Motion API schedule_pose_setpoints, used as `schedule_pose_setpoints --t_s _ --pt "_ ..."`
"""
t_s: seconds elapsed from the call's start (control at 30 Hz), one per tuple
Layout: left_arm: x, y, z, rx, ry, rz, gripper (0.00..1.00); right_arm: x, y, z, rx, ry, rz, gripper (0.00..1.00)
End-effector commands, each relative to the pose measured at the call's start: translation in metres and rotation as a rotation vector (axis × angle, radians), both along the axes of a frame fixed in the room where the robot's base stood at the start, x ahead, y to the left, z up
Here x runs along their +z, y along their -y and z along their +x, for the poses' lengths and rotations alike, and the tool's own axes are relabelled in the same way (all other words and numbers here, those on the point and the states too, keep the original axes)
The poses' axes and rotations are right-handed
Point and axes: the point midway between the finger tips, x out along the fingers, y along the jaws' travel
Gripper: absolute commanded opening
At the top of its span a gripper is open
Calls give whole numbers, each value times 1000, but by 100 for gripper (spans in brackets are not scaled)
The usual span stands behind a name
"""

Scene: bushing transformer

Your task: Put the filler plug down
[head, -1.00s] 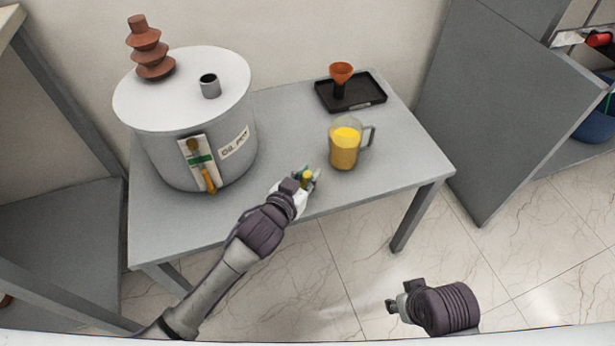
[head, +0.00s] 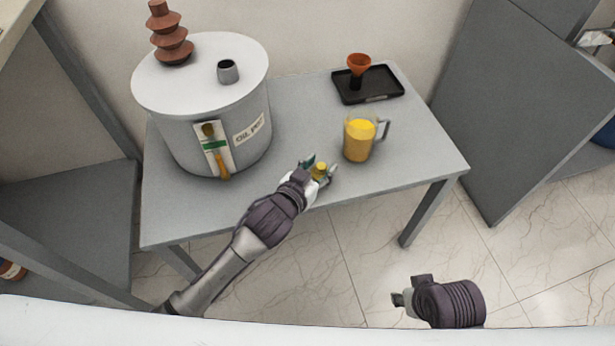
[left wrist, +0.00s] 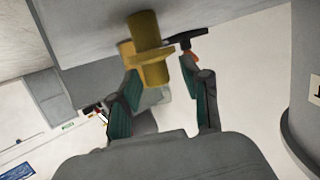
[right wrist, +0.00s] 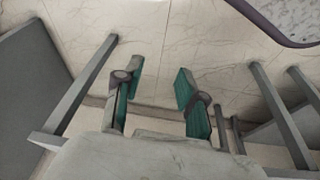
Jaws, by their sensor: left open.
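The filler plug (head: 319,171) is a small brass-yellow piece at the front of the grey table. It also shows in the left wrist view (left wrist: 150,68) as a flanged cylinder. My left gripper (head: 319,166) is open, with its green-padded fingers spread apart on either side of the plug. Whether a finger still touches it, I cannot tell. The plug appears to be at the table top; its contact with the surface is partly hidden. My right gripper (right wrist: 158,88) is open and empty, over the floor in front of the table.
The grey table (head: 300,118) holds a large oil pot (head: 190,130) with a brown bushing (head: 170,42) on its lid. A jug of yellow oil (head: 358,143) stands just right of the plug.

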Motion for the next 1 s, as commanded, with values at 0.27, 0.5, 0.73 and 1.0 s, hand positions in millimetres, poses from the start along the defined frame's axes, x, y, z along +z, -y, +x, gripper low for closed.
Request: schedule_pose_setpoints --t_s 0.27,0.5,0.73,1.0 --pt "18 -26 -52 0 -4 1 47 -48 -2 3 4 -35 -1 40" --pt "28 -44 -86 0 -3 1 47 -75 -2 2 7 -46 -2 40" --pt "33 -50 -96 1 0 0 47 -83 -2 1 7 -48 -2 40" --pt "32 -50 -96 1 0 0 47 -83 -2 1 7 -48 -2 40"
